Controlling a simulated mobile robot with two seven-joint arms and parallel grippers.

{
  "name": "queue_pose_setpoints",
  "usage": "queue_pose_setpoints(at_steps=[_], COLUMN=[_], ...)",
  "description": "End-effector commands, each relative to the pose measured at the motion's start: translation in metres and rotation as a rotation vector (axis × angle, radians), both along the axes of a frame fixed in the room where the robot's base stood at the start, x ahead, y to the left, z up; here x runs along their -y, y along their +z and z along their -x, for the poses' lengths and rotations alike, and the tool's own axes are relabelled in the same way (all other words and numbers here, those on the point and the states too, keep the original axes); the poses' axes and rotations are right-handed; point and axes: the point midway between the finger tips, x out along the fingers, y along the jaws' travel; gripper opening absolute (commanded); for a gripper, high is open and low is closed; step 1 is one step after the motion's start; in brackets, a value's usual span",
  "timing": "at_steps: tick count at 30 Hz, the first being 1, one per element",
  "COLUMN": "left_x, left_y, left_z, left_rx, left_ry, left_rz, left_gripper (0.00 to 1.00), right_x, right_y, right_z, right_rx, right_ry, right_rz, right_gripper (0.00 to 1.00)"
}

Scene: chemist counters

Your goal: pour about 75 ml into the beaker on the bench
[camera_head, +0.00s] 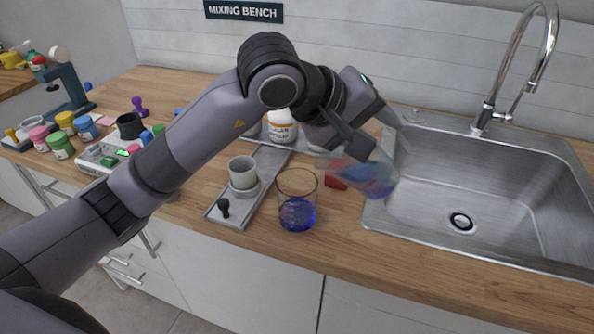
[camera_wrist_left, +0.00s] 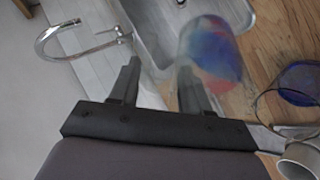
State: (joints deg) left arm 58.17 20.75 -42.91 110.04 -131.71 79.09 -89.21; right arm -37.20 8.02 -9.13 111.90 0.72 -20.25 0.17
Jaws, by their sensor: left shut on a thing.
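A clear glass beaker (camera_head: 297,205) stands upright on the wooden bench with blue liquid in its lower part. It also shows at the right edge of the left wrist view (camera_wrist_left: 300,82). My left gripper (camera_head: 362,130) is shut on a clear vessel (camera_head: 372,178) with blue and reddish liquid, held tilted to the right of the beaker, near the sink. The vessel looks blurred, and its mouth is hard to make out. In the left wrist view the vessel (camera_wrist_left: 212,48) is by the fingers (camera_wrist_left: 157,88). No stream of liquid can be made out. My right gripper is not in view.
A sink (camera_head: 510,190) with a tall faucet (camera_head: 515,70) lies right. A white labelled bottle (camera_head: 282,128) stands behind. Several coloured jars crowd the left. Bench in front is clear.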

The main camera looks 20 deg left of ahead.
Motion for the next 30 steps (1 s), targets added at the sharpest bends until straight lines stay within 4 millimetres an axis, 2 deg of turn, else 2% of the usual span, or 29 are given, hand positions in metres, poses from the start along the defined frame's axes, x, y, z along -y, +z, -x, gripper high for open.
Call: queue_pose_setpoints(at_steps=[2, 10, 30], left_x=[0.003, 0.012, 0.012], left_y=[0.005, -0.006, -0.008], left_z=[-0.001, -0.004, -0.004], left_rx=[-0.005, -0.039, -0.042], left_ry=[0.0, 0.0, -0.001], left_rz=[-0.027, -0.117, -0.123], left_gripper=[0.0, 0.0, 0.0], right_x=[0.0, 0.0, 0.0], right_y=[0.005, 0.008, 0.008], right_z=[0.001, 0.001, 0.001], right_rx=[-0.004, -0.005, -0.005], right_ry=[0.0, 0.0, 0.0], right_rz=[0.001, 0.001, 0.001], right_gripper=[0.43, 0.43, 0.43])
